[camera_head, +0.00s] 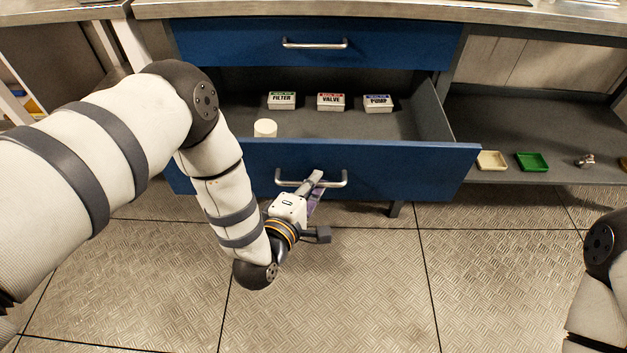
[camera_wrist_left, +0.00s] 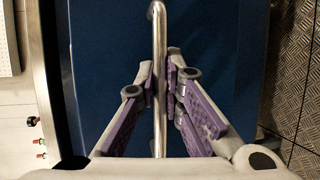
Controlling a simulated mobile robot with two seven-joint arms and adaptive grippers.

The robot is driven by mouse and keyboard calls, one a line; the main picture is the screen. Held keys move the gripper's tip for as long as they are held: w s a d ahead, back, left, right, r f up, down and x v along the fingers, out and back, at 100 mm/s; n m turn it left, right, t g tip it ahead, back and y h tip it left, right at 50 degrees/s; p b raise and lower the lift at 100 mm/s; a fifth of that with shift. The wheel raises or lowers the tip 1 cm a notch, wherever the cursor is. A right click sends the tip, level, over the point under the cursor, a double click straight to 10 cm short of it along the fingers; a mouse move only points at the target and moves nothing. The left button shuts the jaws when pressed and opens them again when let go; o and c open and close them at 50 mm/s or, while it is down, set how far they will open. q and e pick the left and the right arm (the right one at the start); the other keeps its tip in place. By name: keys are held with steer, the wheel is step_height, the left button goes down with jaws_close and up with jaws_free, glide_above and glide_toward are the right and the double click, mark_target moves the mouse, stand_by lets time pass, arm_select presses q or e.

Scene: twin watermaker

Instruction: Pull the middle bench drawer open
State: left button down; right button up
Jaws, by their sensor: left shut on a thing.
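The middle bench drawer (camera_head: 380,162) has a blue front and stands pulled out, with its grey inside showing. Its metal bar handle (camera_head: 335,184) runs across the front. My left gripper (camera_head: 314,184) is at the handle, and in the left wrist view its fingers (camera_wrist_left: 160,78) are shut on the bar (camera_wrist_left: 160,120), one on each side. Inside the drawer are a filter box (camera_head: 282,101), a valve box (camera_head: 331,102), a pump box (camera_head: 378,104) and a round white piece (camera_head: 265,128). My right gripper is out of view; only part of that arm shows at the right edge.
A shut blue drawer (camera_head: 390,43) with its own handle (camera_head: 314,44) is above, under the bench top (camera_head: 360,10). A shelf at the right holds a cream tray (camera_head: 491,160), a green tray (camera_head: 532,162) and a small metal fitting (camera_head: 585,160). The plated floor (camera_head: 350,290) in front is clear.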

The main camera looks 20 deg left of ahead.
arm_select(q)
steer(key=shift+d+r, duration=0.1)
steer(key=c, duration=2)
jaws_free()
steer(key=shift+o, duration=0.2)
steer(key=v, duration=1.2)
steer(key=s+a+f+m+g+p, duration=0.15)
steer(key=s+f+m+g, duration=0.25)
steer(key=s+m+g, duration=0.45)
steer(key=s+f+m+g+p, duration=0.3)
steer(key=s+m+g, duration=0.15)
steer(key=s, duration=0.75)
steer(key=s+a+r+m+g+y, duration=0.1)
steer(key=s+a+m+g, duration=0.1)
steer(key=s, duration=0.4)
steer(key=s+a+r+m+g+y+p, duration=0.1)
steer(key=s+a+m+g, duration=0.1)
steer(key=s, duration=0.3)
steer(key=shift+s+a+r+g, duration=0.35)
steer(key=shift+a+g, duration=0.25)
steer(key=shift+a, duration=0.2)
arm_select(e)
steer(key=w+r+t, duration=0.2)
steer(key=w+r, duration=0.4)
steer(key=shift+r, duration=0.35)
